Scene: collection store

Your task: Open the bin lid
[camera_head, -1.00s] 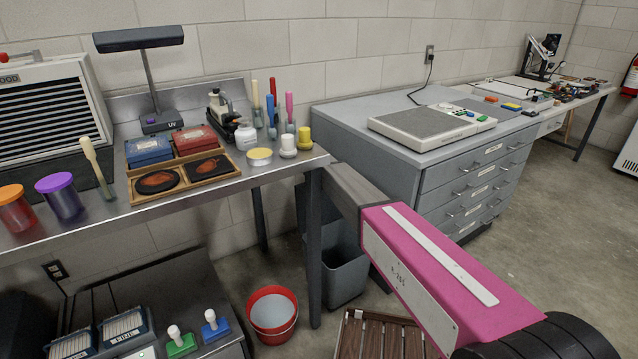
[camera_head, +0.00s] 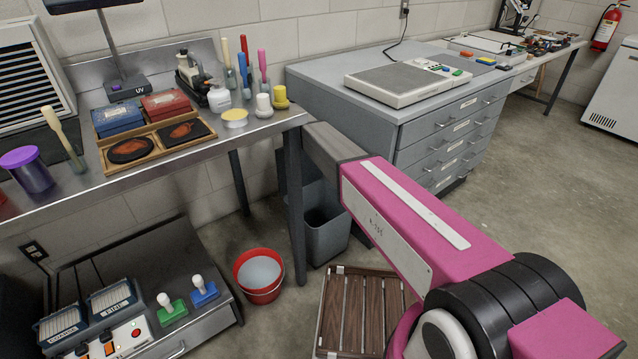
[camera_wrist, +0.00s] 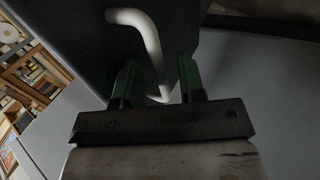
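In the wrist view a white bent bar handle (camera_wrist: 150,38) stands out from a dark panel (camera_wrist: 75,35). My gripper (camera_wrist: 158,75) has its two green fingers apart, with the handle's lower part between them. A gap shows beside the handle, so I see no firm grip. I cannot tell for certain whether the dark panel is the bin lid. In the head view a grey bin (camera_head: 330,243) stands on the floor behind the bench leg. Its top looks dark inside, and I make out no lid there. My gripper is hidden in the head view.
A steel bench (camera_head: 235,137) with jars, boxes and a lamp is at left. A grey drawer cabinet (camera_head: 420,150) stands behind my arm. A red bucket (camera_head: 262,290) and a slatted wooden crate (camera_head: 350,325) are on the floor. Floor is free at right.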

